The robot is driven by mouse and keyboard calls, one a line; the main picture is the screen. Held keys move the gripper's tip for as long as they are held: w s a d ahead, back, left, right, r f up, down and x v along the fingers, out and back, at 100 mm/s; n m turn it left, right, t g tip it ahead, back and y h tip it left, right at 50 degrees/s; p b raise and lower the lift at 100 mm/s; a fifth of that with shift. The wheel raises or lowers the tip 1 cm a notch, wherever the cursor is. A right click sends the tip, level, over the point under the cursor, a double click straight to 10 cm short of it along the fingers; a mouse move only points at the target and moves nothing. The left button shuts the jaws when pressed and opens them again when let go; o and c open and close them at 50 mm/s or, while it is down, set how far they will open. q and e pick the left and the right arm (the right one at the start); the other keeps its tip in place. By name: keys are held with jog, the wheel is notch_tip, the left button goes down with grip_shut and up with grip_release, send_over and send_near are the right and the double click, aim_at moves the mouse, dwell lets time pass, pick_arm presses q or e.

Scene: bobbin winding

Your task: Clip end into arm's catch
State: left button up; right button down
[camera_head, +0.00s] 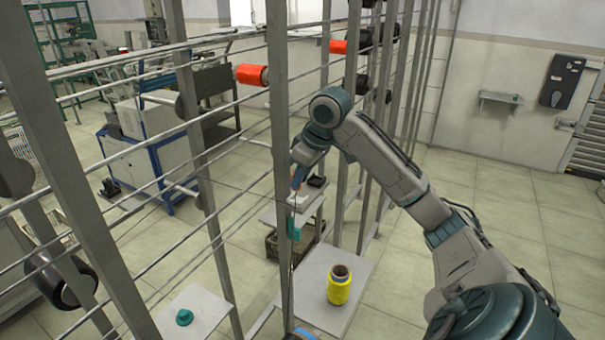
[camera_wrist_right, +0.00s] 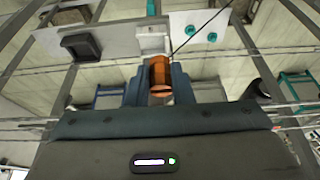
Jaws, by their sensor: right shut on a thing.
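My right gripper (camera_wrist_right: 160,92) is shut on a copper-coloured cylindrical piece (camera_wrist_right: 160,72), held between its blue-grey fingers in the right wrist view. A thin dark line runs from near this piece toward the upper right. In the head view my right gripper (camera_head: 297,182) is behind a grey upright, above a small white shelf. A pale block (camera_wrist_right: 153,38) lies just beyond the piece in the wrist view; I cannot tell whether they touch. I cannot make out the catch for certain. A yellow spool (camera_head: 339,285) stands upright on a lower white shelf. My left gripper is not in view.
Grey uprights (camera_head: 280,150) and long thin horizontal rods crowd the space around my right arm. Red spools (camera_head: 252,75) sit on the frame. A teal cone (camera_head: 184,317) stands on a white shelf at lower left. Open floor (camera_head: 510,250) lies to the right.

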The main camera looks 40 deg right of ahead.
jog(key=shift+d, duration=0.15)
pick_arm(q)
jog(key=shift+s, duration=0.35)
pick_arm(e)
jog(key=shift+d+f, duration=0.1)
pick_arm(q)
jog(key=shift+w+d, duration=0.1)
pick_arm(e)
jog(key=shift+w, duration=0.1)
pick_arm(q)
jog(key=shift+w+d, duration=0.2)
pick_arm(e)
jog(key=shift+w+d, duration=0.1)
jog(key=shift+d, duration=0.05)
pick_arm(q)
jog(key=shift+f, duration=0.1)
pick_arm(e)
jog(key=shift+f, duration=0.1)
